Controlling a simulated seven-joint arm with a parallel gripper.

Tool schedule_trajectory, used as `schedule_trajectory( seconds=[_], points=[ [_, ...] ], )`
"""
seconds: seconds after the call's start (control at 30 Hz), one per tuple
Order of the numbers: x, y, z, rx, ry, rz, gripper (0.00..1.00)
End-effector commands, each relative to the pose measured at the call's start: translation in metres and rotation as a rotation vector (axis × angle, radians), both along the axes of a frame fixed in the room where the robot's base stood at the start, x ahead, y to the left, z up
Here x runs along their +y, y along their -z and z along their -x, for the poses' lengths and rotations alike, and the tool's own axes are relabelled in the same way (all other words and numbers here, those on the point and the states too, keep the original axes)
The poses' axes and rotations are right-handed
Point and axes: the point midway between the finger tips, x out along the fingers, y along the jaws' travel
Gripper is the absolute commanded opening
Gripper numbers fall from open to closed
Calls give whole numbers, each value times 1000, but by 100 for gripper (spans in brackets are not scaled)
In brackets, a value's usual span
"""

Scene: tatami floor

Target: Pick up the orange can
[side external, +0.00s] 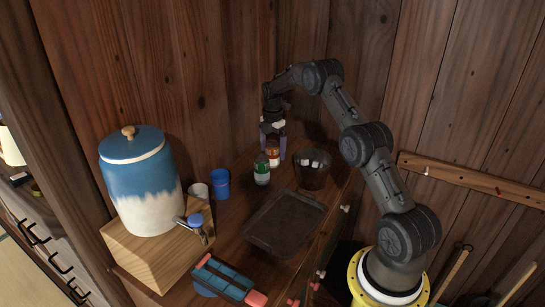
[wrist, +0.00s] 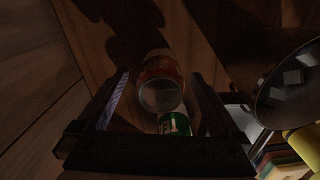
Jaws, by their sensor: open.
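The orange can (side external: 272,155) stands upright on the wooden counter near the wall. My gripper (side external: 272,142) points down over it, with its fingers on either side of the can. In the wrist view the orange can (wrist: 160,80) lies between the two fingers of my gripper (wrist: 160,92), which are spread with a gap on each side. The can's top is partly hidden by my gripper in the side view.
A green can (side external: 262,173) stands close in front, also in the wrist view (wrist: 174,124). A dark glass bowl (side external: 312,170) with pale cubes is just right. A dark tray (side external: 285,224), blue cup (side external: 220,184) and large blue-white jar (side external: 145,185) stand nearer. Walls enclose the back.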

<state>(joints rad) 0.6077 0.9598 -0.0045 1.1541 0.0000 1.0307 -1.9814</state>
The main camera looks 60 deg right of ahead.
Motion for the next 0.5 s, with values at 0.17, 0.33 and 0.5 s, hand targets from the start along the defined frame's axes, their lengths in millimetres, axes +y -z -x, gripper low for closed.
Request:
schedule_trajectory(
  seconds=[0.17,0.33,0.5],
  points=[
    [4,27,1,5,0,-3,100],
    [3,44,0,1,0,-1,100],
    [3,47,0,0,0,-1,100]
  ],
)
